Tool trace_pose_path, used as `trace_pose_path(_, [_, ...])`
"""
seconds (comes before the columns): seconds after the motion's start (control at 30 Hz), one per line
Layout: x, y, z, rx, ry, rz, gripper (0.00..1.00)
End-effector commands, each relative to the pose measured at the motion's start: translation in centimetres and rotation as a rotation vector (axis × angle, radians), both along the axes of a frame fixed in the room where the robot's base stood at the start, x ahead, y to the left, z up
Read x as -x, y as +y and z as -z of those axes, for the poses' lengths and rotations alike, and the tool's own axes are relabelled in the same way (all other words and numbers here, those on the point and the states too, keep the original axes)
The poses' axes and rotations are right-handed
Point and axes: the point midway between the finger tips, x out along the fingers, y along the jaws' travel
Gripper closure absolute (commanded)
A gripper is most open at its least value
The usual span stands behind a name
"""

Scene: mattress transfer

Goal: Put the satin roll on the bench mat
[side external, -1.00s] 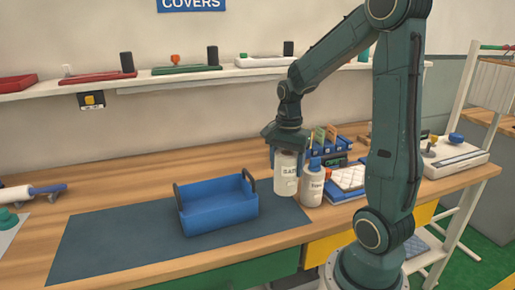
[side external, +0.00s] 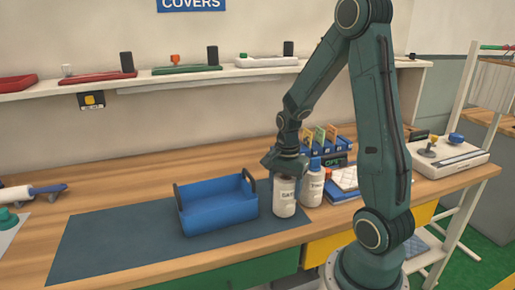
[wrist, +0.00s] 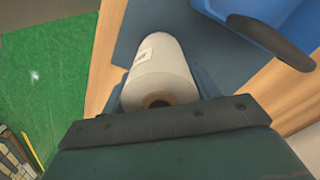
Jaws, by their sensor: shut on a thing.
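The satin roll (side external: 285,198) is a white upright cylinder with a label reading "SAT", partly cut off. My gripper (side external: 285,170) is shut on its top end. In the wrist view the roll (wrist: 162,68) lies between the jaws, with the dark hole of its core facing the camera. The dark blue bench mat (side external: 110,240) lies along the bench's front. The roll is at the mat's right end, just right of the blue tote. I cannot tell whether its bottom touches the surface.
The blue tote (side external: 217,212) with dark handles stands on the mat, close to the roll. A rack of blue bins (side external: 325,148) is behind. The mat's left part is clear.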

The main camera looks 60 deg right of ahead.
Motion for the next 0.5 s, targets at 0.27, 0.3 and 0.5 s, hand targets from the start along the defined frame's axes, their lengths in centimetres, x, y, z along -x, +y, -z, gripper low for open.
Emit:
trace_pose_path(0.27, [-0.01, -0.01, 0.21, 0.001, -0.001, 0.0, 0.72])
trace_pose_path(0.3, [-0.01, -0.01, 0.22, 0.001, -0.001, 0.0, 0.72])
trace_pose_path(0.5, [0.01, 0.01, 0.57, 0.0, 0.0, 0.0, 0.35])
